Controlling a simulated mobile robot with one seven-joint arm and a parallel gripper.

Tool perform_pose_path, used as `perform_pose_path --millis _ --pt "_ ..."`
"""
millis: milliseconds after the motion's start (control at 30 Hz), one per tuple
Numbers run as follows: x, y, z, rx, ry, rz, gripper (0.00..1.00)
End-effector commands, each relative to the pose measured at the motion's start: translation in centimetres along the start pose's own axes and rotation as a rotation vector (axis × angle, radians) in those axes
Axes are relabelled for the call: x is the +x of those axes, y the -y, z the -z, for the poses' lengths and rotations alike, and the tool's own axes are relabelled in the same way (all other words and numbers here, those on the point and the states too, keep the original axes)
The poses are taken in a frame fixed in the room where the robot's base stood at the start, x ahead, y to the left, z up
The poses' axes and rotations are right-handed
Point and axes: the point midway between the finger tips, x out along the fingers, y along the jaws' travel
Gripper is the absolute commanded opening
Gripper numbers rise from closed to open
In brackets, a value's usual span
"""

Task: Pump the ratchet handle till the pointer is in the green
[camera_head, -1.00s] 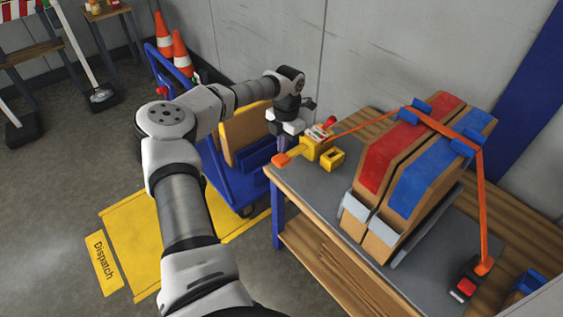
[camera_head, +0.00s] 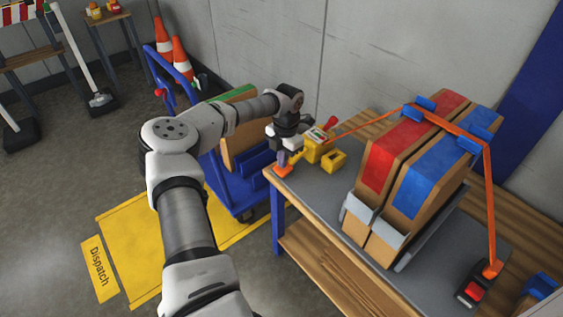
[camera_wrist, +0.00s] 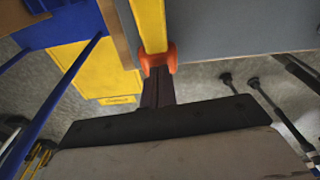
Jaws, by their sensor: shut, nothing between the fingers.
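The ratchet (camera_head: 332,160) is a yellow body at the left end of the bench, with an orange strap (camera_head: 363,124) running from it over the boxes. Its yellow handle (camera_wrist: 151,22) ends in an orange grip (camera_head: 284,172) at the bench's left edge; the grip also shows in the wrist view (camera_wrist: 157,57). My gripper (camera_head: 284,160) is shut and empty, its dark fingers pointing down at the orange grip. In the wrist view the fingertips (camera_wrist: 157,75) overlap the grip; I cannot tell if they touch. A small gauge (camera_head: 318,135) sits on the ratchet; its pointer is too small to read.
Boxes with a red panel (camera_head: 390,158) and a blue panel (camera_head: 430,180) stand strapped on the bench (camera_head: 335,210). A black buckle with a red button (camera_head: 473,291) lies at right. A blue trolley (camera_head: 236,190) stands close left of the bench. A wall is behind.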

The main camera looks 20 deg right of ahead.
Motion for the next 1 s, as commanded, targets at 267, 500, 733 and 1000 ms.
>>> perform_pose_path --millis 267,500,733,1000 --pt "-0.5 0.1 -1.1 0.002 0.000 -0.001 0.00" --pt "-1.4 0.1 -3.0 0.002 0.000 0.000 0.00" --pt "-1.4 0.1 -2.9 0.002 0.001 0.000 0.00" --pt "-4.3 0.1 -2.9 0.002 0.002 -0.002 0.00"
